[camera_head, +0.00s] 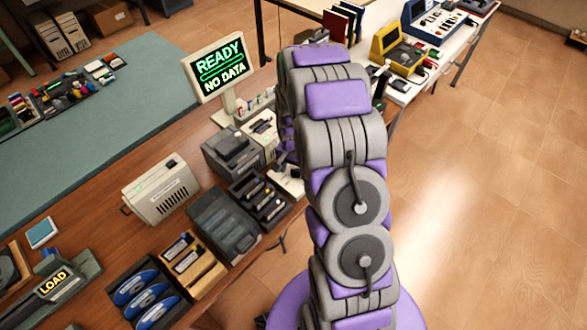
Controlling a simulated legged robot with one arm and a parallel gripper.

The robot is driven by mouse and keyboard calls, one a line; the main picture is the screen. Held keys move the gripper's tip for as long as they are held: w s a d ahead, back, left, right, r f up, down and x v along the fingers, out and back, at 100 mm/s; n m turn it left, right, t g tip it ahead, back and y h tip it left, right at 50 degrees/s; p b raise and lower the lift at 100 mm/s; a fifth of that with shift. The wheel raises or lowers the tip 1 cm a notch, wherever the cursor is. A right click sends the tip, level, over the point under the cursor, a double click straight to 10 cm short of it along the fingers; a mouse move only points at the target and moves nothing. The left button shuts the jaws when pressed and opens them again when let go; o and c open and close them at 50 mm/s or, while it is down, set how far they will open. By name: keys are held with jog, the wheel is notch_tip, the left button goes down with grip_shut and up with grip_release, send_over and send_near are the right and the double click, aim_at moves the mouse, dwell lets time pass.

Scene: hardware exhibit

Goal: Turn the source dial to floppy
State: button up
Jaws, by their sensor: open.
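I cannot make out a source dial or a "floppy" mark in this view. A small display (221,67) reads "READY" and "NO DATA" in green and stands on a post at the back of the wooden bench. Below it are dark and grey devices, including a grey box (234,152). My purple and grey arm rises from the bottom and folds over near the top of the picture, beside these devices. It covers part of the bench's right side. My gripper is hidden behind the arm, so its place relative to any dial does not show.
The wooden bench (107,238) holds a beige vented box (161,190), a dark lidded case (222,222), a tray (145,293) of blue items and a "LOAD" device (56,283). A white table (398,97) with a yellow device (399,50) stands behind. The floor at right is clear.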

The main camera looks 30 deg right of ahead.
jog(key=shift+d, duration=0.65)
jog(key=c, duration=0.3)
jog(key=shift+a, duration=0.3)
jog(key=c, duration=0.7)
jog(key=shift+c, duration=0.2)
jog(key=shift+n, duration=0.3)
jog(key=n+p, duration=0.2)
jog(key=shift+d+r+n, duration=0.1)
jog(key=shift+n, duration=0.3)
jog(key=shift+n+p, duration=1.1)
jog(key=shift+n, duration=1.1)
jog(key=shift+d, duration=0.1)
